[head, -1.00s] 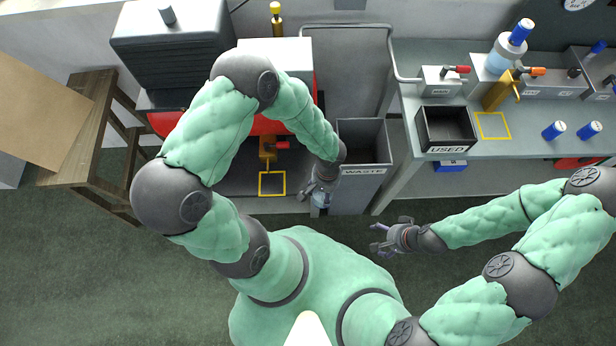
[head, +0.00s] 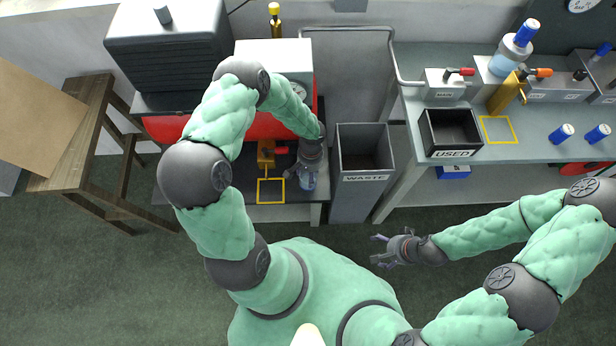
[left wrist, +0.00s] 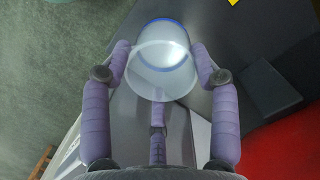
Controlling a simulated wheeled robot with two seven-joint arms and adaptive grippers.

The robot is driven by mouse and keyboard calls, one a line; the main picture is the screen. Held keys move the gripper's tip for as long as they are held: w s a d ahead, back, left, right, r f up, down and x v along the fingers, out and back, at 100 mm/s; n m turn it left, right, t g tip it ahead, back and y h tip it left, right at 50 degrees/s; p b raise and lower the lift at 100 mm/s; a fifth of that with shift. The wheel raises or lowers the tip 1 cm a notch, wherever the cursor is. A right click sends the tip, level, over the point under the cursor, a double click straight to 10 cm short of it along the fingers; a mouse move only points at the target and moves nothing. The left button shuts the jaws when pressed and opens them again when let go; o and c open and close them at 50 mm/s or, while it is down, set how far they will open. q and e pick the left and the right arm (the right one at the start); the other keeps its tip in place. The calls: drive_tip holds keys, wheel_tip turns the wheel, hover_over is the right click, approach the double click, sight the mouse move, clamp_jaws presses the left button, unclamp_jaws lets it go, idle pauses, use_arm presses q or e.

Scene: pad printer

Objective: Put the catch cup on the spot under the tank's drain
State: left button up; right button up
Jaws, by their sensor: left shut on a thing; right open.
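My left gripper (head: 306,176) is shut on the clear catch cup (head: 308,183), which has a blue rim or base band. The cup (left wrist: 163,62) sits between both fingers in the left wrist view. The yellow square outline (head: 270,203) marks the spot on the dark bench, just left of the cup in the head view. The tank's brass drain valve (head: 265,155) with a red handle is above the square. A yellow corner (left wrist: 233,2) shows at the top of the left wrist view. My right gripper (head: 378,251) is open and empty over the floor.
The grey waste bin (head: 364,183) stands right of the cup. The red tank body (head: 215,128) is behind the drain. A bench at right holds the used tray (head: 451,153) and another yellow square (head: 498,141). A wooden table (head: 100,180) stands at left.

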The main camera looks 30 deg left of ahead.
sight(308, 177)
use_arm(q)
drive_tip(key=shift+w+a+f, duration=0.15)
drive_tip(key=shift+f, duration=0.15)
drive_tip(key=shift+w+a+f+b, duration=0.15)
drive_tip(key=shift+f+b, duration=0.8)
drive_tip(key=shift+f, duration=0.55)
drive_tip(key=shift+f, duration=0.15)
drive_tip(key=o, duration=0.9)
drive_tip(key=shift+o, duration=0.2)
